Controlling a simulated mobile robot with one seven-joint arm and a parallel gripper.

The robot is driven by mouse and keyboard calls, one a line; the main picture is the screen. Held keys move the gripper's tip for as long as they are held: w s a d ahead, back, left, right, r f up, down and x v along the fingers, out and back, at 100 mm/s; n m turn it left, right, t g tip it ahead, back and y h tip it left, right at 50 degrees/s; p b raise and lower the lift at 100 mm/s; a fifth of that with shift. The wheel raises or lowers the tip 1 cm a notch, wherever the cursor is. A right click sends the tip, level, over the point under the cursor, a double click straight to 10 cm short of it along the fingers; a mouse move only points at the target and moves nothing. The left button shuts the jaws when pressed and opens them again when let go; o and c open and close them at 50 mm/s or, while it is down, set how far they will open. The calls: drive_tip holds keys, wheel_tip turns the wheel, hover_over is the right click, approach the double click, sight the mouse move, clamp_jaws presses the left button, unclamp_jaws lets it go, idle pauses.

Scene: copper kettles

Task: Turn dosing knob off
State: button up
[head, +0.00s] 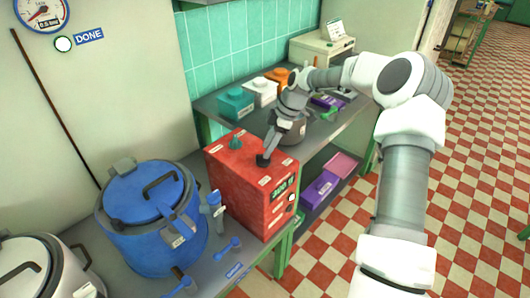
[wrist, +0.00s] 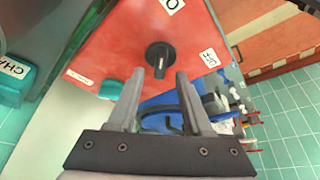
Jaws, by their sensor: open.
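A red dosing box (head: 238,185) stands on the bench, with a lit display on its front. Its top face fills much of the wrist view (wrist: 110,45). A black knob (wrist: 160,58) sits on that face, with small white labels around it. In the head view the knob (head: 262,160) shows at my gripper's tips. My gripper (head: 268,152) points down at it from above. In the wrist view my open fingers (wrist: 161,76) lie just below the knob in the picture, one to each side. Whether they touch it I cannot tell. A teal knob (wrist: 110,89) is also on the box.
A blue lidded kettle (head: 152,220) stands left of the box, with blue taps beside it. A pale kettle (head: 40,268) is at lower left. Teal, white and orange containers (head: 236,104) stand on the bench behind. Checkered floor (head: 480,190) is open at right.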

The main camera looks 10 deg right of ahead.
drive_tip(key=shift+x, duration=1.4)
clamp_jaws()
